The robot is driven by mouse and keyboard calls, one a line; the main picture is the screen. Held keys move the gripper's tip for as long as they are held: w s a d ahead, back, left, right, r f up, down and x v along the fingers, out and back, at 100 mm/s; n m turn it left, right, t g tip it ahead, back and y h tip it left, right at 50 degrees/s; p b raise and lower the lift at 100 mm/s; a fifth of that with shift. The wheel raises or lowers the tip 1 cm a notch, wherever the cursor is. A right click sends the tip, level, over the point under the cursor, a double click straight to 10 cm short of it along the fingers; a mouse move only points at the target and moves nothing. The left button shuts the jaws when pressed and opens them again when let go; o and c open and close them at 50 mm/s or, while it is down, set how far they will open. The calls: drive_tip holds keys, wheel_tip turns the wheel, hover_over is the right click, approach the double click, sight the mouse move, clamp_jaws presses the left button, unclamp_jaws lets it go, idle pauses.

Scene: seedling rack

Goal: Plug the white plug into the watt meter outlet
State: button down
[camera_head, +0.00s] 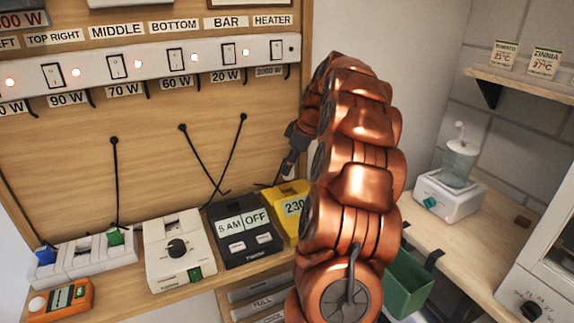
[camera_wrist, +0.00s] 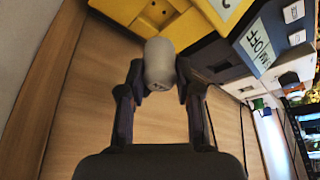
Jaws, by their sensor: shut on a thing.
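The white plug (camera_wrist: 160,62) shows in the wrist view as a pale rounded body between the fingertips of my gripper (camera_wrist: 160,78). My gripper is shut on it. The yellow watt meter (camera_wrist: 208,18) lies just beyond the plug, and part of its dark-holed outlet (camera_wrist: 152,12) shows past the plug's end. Whether the plug touches the outlet I cannot tell; its prongs are hidden. In the head view my gripper (camera_head: 291,160) is above the watt meter (camera_head: 289,190), which reads 230 and is partly covered by my copper arm. The plug (camera_head: 287,171) shows small and pale there.
Left of the watt meter stand a black timer (camera_head: 243,255) reading 5 AM OFF, a white dial box (camera_head: 160,237) and a white power strip (camera_head: 70,275) with blue and green plugs. Black cords hang on the wooden back board. A green bin (camera_head: 408,285) is right of my arm.

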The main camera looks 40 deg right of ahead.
sight(292, 178)
drive_tip(key=shift+f, duration=2.05)
drive_tip(key=shift+f+b, duration=0.9)
drive_tip(key=shift+f, duration=0.2)
drive_tip(key=c, duration=0.7)
unclamp_jaws()
drive_tip(key=shift+r, duration=0.15)
drive_tip(key=v, duration=1.1)
drive_tip(key=shift+s+r, duration=0.25)
drive_tip(key=shift+r, duration=0.1)
